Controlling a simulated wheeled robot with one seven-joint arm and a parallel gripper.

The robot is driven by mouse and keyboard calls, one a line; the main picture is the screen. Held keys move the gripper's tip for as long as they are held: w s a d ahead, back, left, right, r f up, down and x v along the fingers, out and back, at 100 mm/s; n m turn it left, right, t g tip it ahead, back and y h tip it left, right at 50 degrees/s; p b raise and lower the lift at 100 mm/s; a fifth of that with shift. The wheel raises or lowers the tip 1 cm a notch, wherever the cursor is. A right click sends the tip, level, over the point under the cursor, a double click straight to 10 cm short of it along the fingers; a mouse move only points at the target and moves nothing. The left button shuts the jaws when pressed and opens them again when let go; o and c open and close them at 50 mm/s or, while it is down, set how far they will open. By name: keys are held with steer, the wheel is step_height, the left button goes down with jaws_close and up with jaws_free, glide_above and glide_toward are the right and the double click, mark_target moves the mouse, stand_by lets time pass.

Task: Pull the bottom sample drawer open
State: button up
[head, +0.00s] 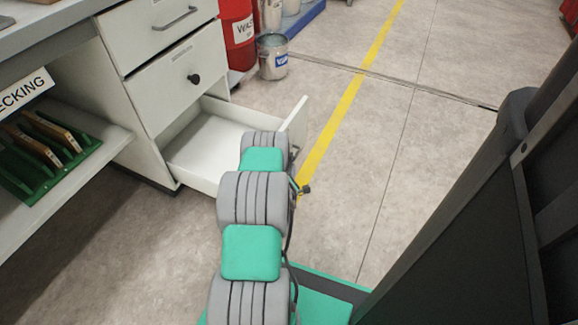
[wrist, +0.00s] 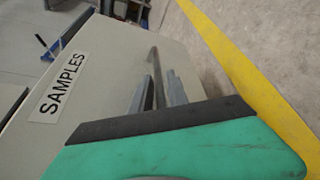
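The bottom sample drawer (head: 208,143) stands well out of the white cabinet in the head view, and its visible inside is empty. Its front panel (head: 296,124) is partly hidden by my arm. In the wrist view the drawer's front (wrist: 105,65) carries a SAMPLES label (wrist: 60,87). A grey bar handle (wrist: 155,62) runs between the two fingers of my gripper (wrist: 159,78). The fingers stand close on both sides of the bar and look shut on it. In the head view my gripper is hidden behind my arm and the drawer front.
Two drawers above, one with a dark round knob (head: 194,79), are shut. A shelf with a green rack (head: 50,160) is at left. A metal bucket (head: 272,57) and a red drum (head: 237,32) stand beyond the cabinet. The floor right of the drawer, with a yellow line (head: 345,105), is clear.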

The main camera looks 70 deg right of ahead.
steer(key=p+v, duration=0.1)
steer(key=v, duration=0.6)
steer(key=shift+a+p, duration=0.3)
steer(key=shift+a, duration=0.1)
steer(key=shift+s+r, duration=0.1)
steer(key=shift+s, duration=0.05)
